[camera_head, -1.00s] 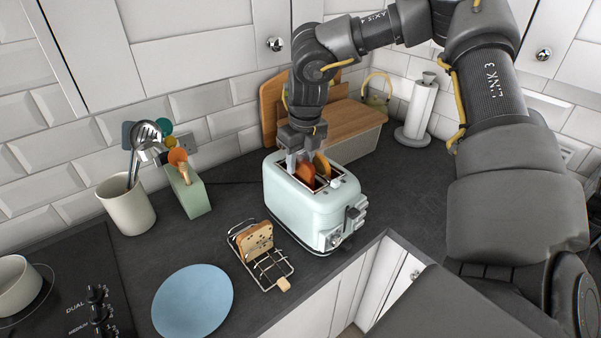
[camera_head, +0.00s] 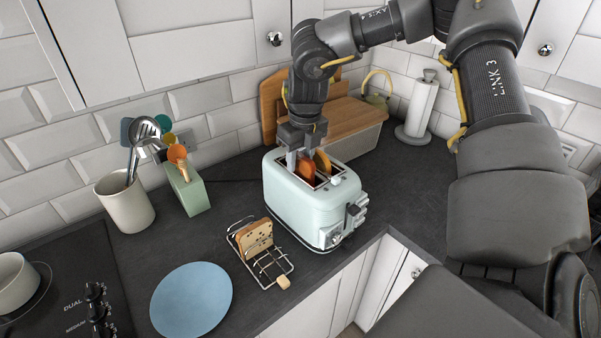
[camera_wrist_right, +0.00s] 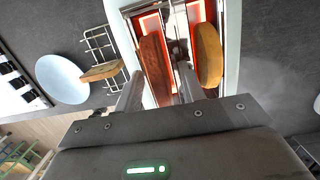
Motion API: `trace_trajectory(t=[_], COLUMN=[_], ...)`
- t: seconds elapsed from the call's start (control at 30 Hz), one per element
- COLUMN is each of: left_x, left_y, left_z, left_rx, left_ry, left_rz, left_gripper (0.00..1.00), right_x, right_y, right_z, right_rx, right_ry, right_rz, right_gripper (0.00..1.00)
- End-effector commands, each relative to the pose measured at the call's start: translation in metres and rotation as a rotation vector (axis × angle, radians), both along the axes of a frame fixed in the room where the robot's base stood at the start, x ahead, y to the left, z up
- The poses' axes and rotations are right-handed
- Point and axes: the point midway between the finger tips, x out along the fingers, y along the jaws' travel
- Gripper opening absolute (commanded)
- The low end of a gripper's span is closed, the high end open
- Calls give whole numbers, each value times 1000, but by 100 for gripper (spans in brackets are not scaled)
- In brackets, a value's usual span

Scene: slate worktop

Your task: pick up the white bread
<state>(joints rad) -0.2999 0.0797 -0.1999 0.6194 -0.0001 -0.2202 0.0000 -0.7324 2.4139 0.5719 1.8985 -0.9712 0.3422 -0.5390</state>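The pale mint toaster (camera_head: 318,215) stands on the worktop with two bread slices upright in its slots. One is a reddish-brown slice (camera_head: 308,171); the other is a golden slice (camera_head: 322,161) to its right. I cannot tell for sure which is the white bread. My right gripper (camera_head: 301,160) points down into the toaster. In the right wrist view its fingers (camera_wrist_right: 158,92) stand on either side of the reddish-brown slice (camera_wrist_right: 155,68), apart, with small gaps visible. The golden slice (camera_wrist_right: 208,55) is outside the fingers. The slices' lower parts are hidden. My left gripper does not show.
A wire rack (camera_head: 268,268) holding speckled bread (camera_head: 255,238) stands left of the toaster, near a blue plate (camera_head: 192,300). A utensil pot (camera_head: 127,207) and green block (camera_head: 190,192) stand further left. A wooden-lidded bin (camera_head: 350,142) and paper roll (camera_head: 418,108) stand behind.

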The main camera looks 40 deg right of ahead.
Motion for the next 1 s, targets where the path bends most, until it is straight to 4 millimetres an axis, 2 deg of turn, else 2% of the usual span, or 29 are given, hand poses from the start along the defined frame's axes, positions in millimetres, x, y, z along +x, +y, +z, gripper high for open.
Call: trace_trajectory(t=[0.33, 0.63, 1.0], left_x=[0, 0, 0], left_y=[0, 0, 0], left_z=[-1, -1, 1], left_rx=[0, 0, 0], left_ry=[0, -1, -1], left_rz=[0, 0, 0], left_gripper=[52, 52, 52], right_x=[0, 0, 0], right_y=[0, 0, 0], right_z=[0, 0, 1], right_rx=[0, 0, 1], right_ry=[0, 0, 0], right_rz=[0, 0, 0], right_gripper=[40, 2, 0])
